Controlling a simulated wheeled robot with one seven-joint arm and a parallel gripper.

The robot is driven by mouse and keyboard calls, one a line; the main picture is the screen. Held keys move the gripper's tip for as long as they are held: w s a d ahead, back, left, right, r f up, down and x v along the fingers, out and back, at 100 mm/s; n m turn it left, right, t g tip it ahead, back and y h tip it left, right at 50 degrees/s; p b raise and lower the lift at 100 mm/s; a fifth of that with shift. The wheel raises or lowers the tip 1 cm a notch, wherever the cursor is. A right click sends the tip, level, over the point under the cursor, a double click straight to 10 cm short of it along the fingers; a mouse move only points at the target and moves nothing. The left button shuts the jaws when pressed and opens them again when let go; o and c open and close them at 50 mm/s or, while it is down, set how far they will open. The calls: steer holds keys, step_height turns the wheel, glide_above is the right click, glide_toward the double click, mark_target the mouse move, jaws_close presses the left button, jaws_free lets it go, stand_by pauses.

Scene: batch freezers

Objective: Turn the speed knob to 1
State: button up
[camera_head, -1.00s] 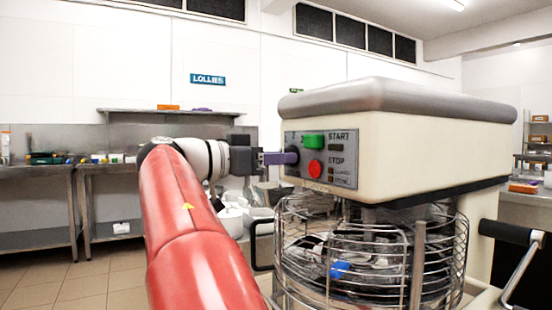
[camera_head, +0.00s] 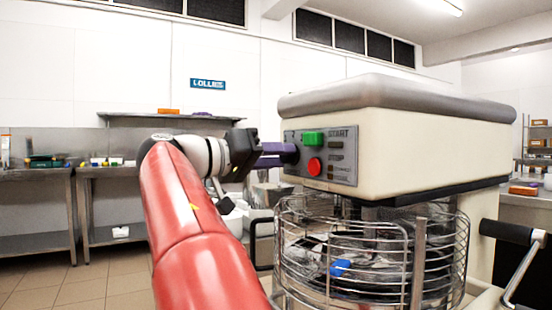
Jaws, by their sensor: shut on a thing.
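A cream mixer head with a grey top (camera_head: 430,130) fills the right half of the view. Its grey control panel (camera_head: 343,143) carries a green START button (camera_head: 313,138) and a red STOP button (camera_head: 314,166). The dark speed knob (camera_head: 291,152) is at the panel's left end and is mostly covered by my fingers. My gripper (camera_head: 283,153), with purple fingers, reaches in from the left and is shut on the knob. The knob's pointer and the speed marks cannot be read.
A round wire guard (camera_head: 350,250) with a blue thing (camera_head: 339,268) inside stands below the mixer head. Steel tables (camera_head: 110,168) and a wall shelf (camera_head: 165,120) are behind on the left. A black-gripped handle (camera_head: 506,233) juts out at lower right.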

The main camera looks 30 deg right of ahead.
steer(key=shift+n, duration=0.9)
steer(key=o, duration=1)
steer(key=shift+c, duration=0.2)
steer(key=a, duration=0.8)
steer(key=shift+s, duration=0.15)
